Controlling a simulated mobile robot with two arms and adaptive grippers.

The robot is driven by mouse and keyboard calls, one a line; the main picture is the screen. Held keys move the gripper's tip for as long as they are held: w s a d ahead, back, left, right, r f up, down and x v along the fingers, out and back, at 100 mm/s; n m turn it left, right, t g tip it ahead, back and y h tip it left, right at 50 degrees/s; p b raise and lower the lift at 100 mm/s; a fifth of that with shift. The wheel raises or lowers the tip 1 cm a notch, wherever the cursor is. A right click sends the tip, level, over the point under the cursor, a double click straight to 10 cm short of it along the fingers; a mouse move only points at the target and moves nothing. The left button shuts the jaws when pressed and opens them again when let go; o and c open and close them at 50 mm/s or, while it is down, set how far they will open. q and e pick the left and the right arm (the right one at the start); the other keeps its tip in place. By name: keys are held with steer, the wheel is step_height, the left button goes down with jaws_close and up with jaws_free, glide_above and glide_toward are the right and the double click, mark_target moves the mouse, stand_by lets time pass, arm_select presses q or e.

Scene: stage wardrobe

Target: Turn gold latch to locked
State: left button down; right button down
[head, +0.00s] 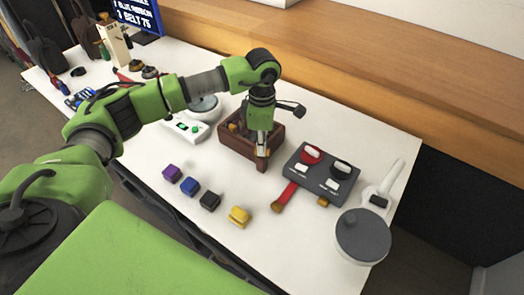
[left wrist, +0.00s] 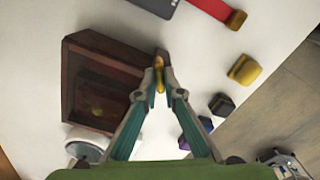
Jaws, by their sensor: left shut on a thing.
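A brown wooden box (head: 236,146) stands on the white table, and its dark red-brown frame also shows in the left wrist view (left wrist: 82,52). My left gripper (head: 262,150) points down at the box's front right corner. In the left wrist view its fingertips (left wrist: 159,80) are shut on a small gold piece, the gold latch (left wrist: 158,66), beside the box's edge. The fingers mostly hide the latch in the head view. I cannot read its locked or unlocked mark. My right gripper is in neither view.
Purple (head: 172,173), blue, black and yellow (head: 239,215) blocks lie in front of the box. A round grey-lidded pan (head: 362,236) sits near the right edge.

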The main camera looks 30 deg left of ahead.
arm_select(q)
steer(key=shift+m+b, duration=0.8)
steer(key=shift+m, duration=0.5)
steer(key=shift+r, duration=0.1)
steer(key=c, duration=2.2)
jaws_free()
steer(key=shift+o, duration=0.2)
step_height(320, 180, up, 12)
